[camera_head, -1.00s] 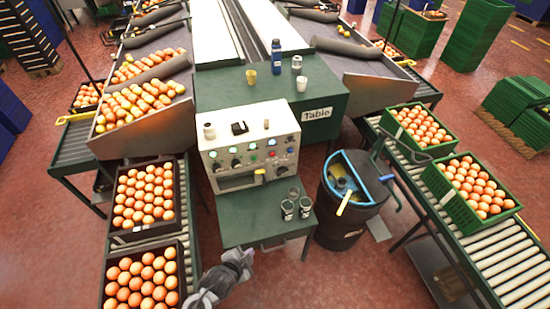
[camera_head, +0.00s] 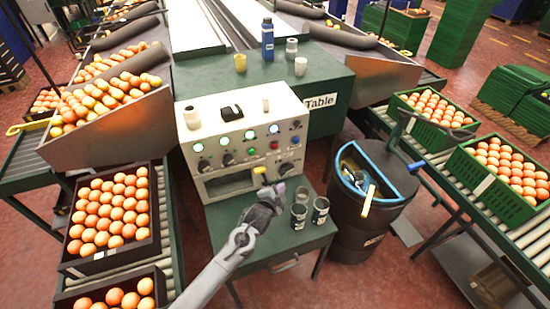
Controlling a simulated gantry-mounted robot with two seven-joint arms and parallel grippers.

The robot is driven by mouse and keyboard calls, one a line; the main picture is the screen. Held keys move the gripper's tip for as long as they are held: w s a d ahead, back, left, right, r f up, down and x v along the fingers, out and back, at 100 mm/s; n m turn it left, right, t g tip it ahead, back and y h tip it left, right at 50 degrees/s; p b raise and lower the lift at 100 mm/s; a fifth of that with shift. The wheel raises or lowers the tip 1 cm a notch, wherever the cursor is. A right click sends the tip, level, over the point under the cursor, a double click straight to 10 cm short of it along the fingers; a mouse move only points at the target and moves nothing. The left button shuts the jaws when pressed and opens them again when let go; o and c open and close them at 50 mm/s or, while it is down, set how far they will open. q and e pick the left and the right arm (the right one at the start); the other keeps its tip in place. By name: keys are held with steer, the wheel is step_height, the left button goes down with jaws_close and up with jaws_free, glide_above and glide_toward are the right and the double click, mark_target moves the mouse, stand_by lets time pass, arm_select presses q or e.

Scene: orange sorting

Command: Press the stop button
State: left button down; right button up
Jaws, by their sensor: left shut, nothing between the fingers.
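The control box (camera_head: 245,140) is a pale panel on the green table, with lit white-green and blue buttons and dark knobs on its sloped front. A small red button (camera_head: 274,145) sits on the right half of the front, below the blue light; I cannot read any label naming it the stop button. My left gripper (camera_head: 277,188) is shut and empty. It is in front of and below the panel, near the yellow handle (camera_head: 259,171), and appears apart from the red button. My right gripper is not in view.
Dark cups (camera_head: 320,210) stand on the low green table just right of my left gripper. A black barrel (camera_head: 370,205) with a blue rim stands farther right. A blue bottle (camera_head: 268,40) and small cups stand behind the panel. Orange crates (camera_head: 155,245) line both sides.

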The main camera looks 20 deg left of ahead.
mark_target(274, 146)
arm_select(q)
steer(key=w+r+t+b, duration=0.1)
steer(key=w+r+b, duration=0.3)
steer(key=w, duration=0.1)
steer(key=shift+d+r+t, duration=0.15)
steer(key=shift+d+t, duration=0.05)
steer(key=shift+t, duration=0.1)
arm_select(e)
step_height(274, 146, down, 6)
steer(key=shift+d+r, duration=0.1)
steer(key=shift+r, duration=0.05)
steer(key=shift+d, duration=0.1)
arm_select(q)
steer(key=w+a+b, duration=0.6)
steer(key=b, duration=0.1)
steer(key=shift+w, duration=0.25)
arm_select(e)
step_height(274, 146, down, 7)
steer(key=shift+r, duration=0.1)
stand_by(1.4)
